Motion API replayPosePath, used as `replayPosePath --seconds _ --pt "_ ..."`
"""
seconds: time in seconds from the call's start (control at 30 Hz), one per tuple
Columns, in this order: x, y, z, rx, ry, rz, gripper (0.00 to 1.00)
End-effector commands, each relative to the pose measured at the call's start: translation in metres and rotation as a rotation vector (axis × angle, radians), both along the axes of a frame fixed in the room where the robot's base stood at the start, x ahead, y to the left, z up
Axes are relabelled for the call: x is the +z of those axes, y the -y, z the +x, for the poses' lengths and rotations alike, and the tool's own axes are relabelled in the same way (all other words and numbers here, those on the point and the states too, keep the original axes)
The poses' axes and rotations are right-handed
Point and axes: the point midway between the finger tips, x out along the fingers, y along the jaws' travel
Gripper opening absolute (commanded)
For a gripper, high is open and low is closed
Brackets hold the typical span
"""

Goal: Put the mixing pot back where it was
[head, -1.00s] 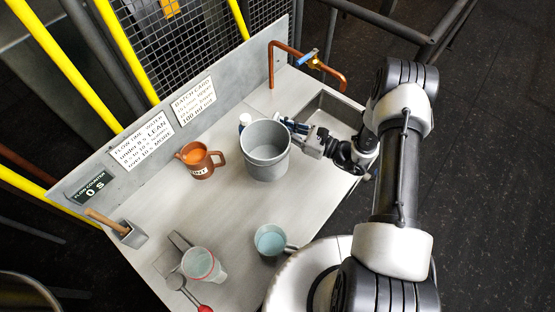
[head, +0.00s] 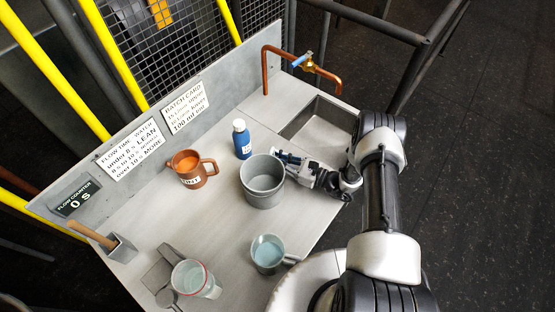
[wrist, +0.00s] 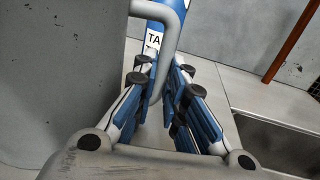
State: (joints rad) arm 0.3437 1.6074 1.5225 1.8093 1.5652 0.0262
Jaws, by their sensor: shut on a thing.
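The grey mixing pot (head: 264,190) is upright over the middle right of the bench in the head view. It looks empty. My gripper (head: 290,158) is shut on its handle at the pot's right side. In the wrist view the pot's grey wall (wrist: 60,75) fills the left, and the handle (wrist: 172,40) runs down between the fingers of my gripper (wrist: 163,88). I cannot tell whether the pot's base touches the bench (head: 215,225).
A blue bottle (head: 242,142) stands behind the pot, a brown mug (head: 192,172) to its left and a grey cup of bluish liquid (head: 267,256) in front. The sink (head: 318,128) is at the right.

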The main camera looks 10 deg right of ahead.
Motion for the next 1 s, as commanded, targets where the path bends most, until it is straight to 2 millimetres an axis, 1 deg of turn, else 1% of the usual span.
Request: replayPosePath --seconds 0.1,0.27,0.3,0.57,0.87,0.97,1.0 --pt "0.0022 0.0001 0.0004 0.0 0.001 0.002 0.0" --pt "-0.0022 0.0001 0.0004 0.0 0.001 0.002 0.0" --pt "-0.0019 0.0001 0.0001 0.0 0.0 0.0 0.14" --pt "-0.0011 0.0 0.0002 0.0 0.0 0.0 0.31" --pt "-0.0008 0.0001 0.0003 0.0 0.001 -0.001 0.32" --pt "0.0028 0.0001 0.0002 0.0 0.001 -0.001 0.32" --pt "0.0032 0.0032 -0.001 -0.002 0.0 0.0 0.32"
